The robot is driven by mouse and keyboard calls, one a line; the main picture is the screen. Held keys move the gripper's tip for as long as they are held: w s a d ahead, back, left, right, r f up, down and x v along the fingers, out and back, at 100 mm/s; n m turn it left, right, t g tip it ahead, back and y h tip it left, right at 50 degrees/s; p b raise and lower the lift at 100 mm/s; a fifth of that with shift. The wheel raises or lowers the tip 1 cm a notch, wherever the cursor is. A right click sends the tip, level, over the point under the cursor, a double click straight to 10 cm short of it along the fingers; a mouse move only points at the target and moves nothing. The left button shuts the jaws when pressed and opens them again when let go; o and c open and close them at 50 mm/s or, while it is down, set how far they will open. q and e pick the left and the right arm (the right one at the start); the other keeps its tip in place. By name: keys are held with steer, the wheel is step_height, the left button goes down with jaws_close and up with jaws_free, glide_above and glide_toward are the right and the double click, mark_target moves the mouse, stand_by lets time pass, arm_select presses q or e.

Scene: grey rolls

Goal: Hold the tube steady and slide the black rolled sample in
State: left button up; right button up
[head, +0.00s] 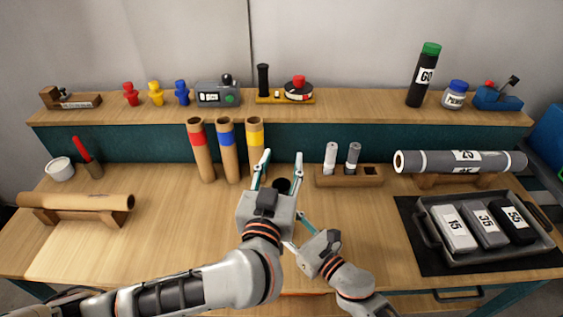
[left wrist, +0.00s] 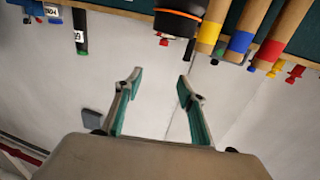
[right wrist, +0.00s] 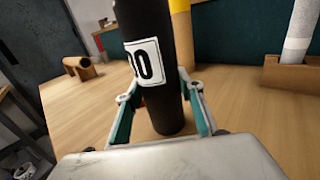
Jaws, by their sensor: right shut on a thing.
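The black rolled sample (right wrist: 158,30) is upright between the fingers of my right gripper (right wrist: 160,90), which is shut on it. Its white label is partly cut off. Its lower end is at or just above the table; I cannot tell which. In the head view only its dark round top (head: 282,185) shows, behind my left gripper (head: 283,155). My left gripper is open and empty, fingers pointing away. Three brown tubes stand to its left, banded red (head: 202,158), blue (head: 229,158) and yellow (head: 255,137). The yellow one is nearest and partly hidden.
A brown roll (head: 85,202) lies on a wooden cradle at left. A wooden holder (head: 340,181) with two grey rolls stands right of my grippers. A large grey roll (head: 455,162) and a tray of blocks (head: 430,240) are at right. A shelf (head: 340,109) runs behind.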

arm_select(q)
steer(key=s+a, duration=0.2)
steer(key=s, duration=0.9)
steer(key=shift+s, duration=0.4)
steer(key=shift+a, duration=0.1)
arm_select(e)
steer(key=o, duration=1.2)
steer(key=shift+o, duration=0.2)
